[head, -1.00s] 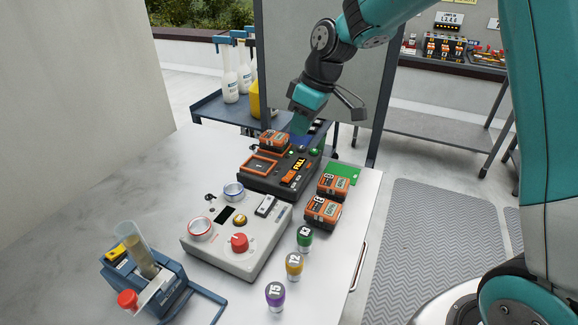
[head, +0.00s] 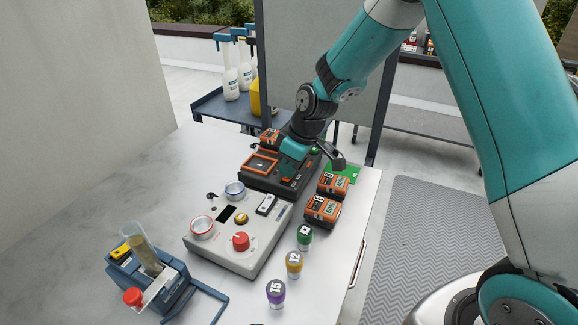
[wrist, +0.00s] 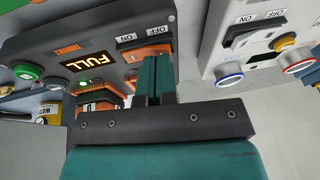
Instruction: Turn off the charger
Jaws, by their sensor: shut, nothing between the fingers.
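The charger (head: 250,182) is a dark grey box with orange-framed bays on the table. Its lit display (wrist: 88,61) reads FULL in the wrist view. Beside the display is an orange rocker switch (wrist: 134,55), with ON and OFF labels above it. My gripper (head: 288,174) is low over the charger's right part. In the wrist view its shut, empty fingers (wrist: 154,72) are in front of the switch and hide part of it. I cannot tell whether they touch it or which side is pressed. The fingers and wrist cover the charger's controls in the head view.
A light grey control box (head: 222,251) with a red knob and its own ON/OFF switch stands in front. Orange batteries (head: 322,210) and numbered bottles (head: 294,263) line the table's right side. A blue stand with a tube (head: 142,255) is at front left. The table's left side is clear.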

